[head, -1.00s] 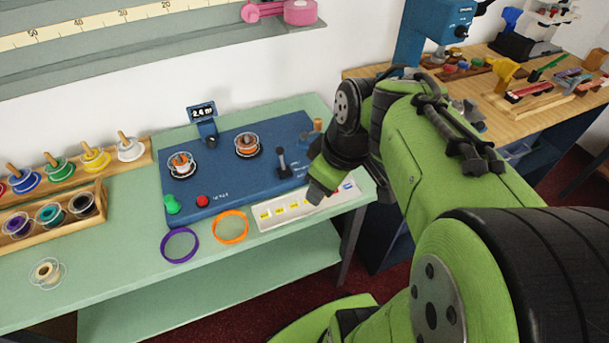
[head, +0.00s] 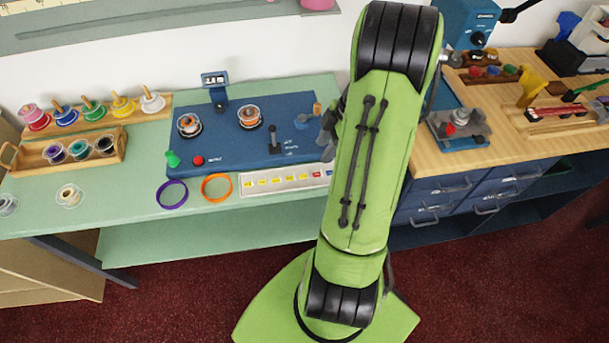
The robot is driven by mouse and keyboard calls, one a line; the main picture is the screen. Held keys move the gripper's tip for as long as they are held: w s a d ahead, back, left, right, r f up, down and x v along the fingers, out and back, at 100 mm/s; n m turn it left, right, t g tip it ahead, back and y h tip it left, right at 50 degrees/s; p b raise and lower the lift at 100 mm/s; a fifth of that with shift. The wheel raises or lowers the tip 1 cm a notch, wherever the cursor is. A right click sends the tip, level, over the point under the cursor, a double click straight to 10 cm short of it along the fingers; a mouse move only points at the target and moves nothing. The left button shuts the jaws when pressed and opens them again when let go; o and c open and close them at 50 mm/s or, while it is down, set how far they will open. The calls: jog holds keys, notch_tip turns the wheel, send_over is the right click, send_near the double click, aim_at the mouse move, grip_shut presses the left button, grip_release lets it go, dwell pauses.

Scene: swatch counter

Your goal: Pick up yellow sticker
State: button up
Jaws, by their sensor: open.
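A white strip (head: 286,187) lies along the front edge of the green counter, below the blue panel. It carries a row of small stickers. Several at its left and middle are yellow, among them one yellow sticker (head: 263,181), with red and blue marks toward the right end. The strip's right end is close to my arm. My gripper (head: 327,137) shows only in part as dark grey pieces at the left side of my arm, just above the strip's right end. The arm hides the rest. I see nothing held in it.
The blue panel (head: 232,159) carries spools, a lever, and red and green knobs. A purple ring (head: 172,194) and an orange ring (head: 216,187) lie left of the strip. A wooden spool tray (head: 113,157) stands at left. A wooden workbench (head: 490,145) with tools is at right.

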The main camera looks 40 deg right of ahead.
aim_at(309, 173)
jog(key=b+x, duration=0.2)
jog(key=x, duration=0.7)
jog(key=shift+a+f, duration=0.15)
grip_shut()
